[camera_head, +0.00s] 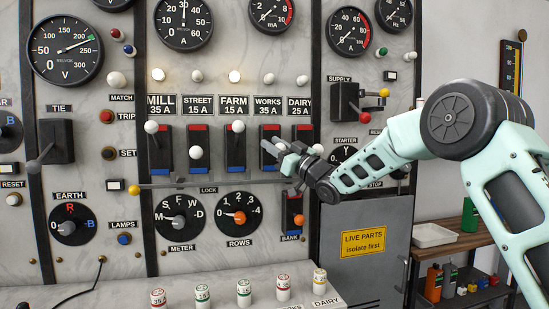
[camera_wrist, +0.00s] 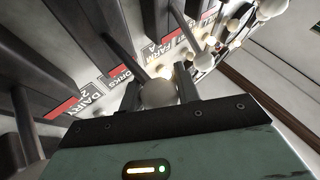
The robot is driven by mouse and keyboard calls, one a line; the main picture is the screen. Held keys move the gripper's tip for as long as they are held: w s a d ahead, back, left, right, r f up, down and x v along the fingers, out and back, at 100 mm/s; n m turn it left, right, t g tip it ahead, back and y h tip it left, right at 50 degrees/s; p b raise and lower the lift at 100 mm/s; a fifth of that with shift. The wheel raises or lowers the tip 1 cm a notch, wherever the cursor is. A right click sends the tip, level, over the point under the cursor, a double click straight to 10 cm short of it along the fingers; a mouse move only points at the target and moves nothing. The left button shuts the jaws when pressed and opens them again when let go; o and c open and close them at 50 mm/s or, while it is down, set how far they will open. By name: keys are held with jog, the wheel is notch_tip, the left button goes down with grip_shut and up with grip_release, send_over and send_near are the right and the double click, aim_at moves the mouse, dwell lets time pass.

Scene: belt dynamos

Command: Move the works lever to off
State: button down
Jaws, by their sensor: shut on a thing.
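The works lever's panel (camera_head: 269,135), under the WORKS 35 A label (camera_head: 268,107), has a red upper end and a dark slot. My gripper (camera_head: 277,150) is in front of this panel's lower half. In the wrist view, my gripper (camera_wrist: 159,100) is shut on the pale round knob of the works lever (camera_wrist: 157,94), one finger on each side. The lever's dark rod (camera_wrist: 121,48) runs from the knob toward the board beside the WORKS label (camera_wrist: 119,76).
The mill knob (camera_head: 151,127) and farm knob (camera_head: 238,126) stand high; the street knob (camera_head: 196,152) stands lower. My gripper covers much of the dairy panel (camera_head: 303,129). A rail (camera_head: 215,183) crosses below. A grey cabinet with a yellow warning sign (camera_head: 363,243) is below right.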

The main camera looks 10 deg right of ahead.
jog(key=shift+f+y+b, duration=0.3)
jog(key=shift+f+b, duration=0.2)
jog(key=shift+b, duration=0.1)
jog(key=c, duration=1)
grip_release()
jog(key=shift+c, duration=0.2)
jog(key=shift+r, duration=0.15)
jog(key=b+v, duration=0.4)
jog(key=v, duration=1.3)
jog(key=shift+s, duration=0.15)
jog(key=shift+d, duration=0.1)
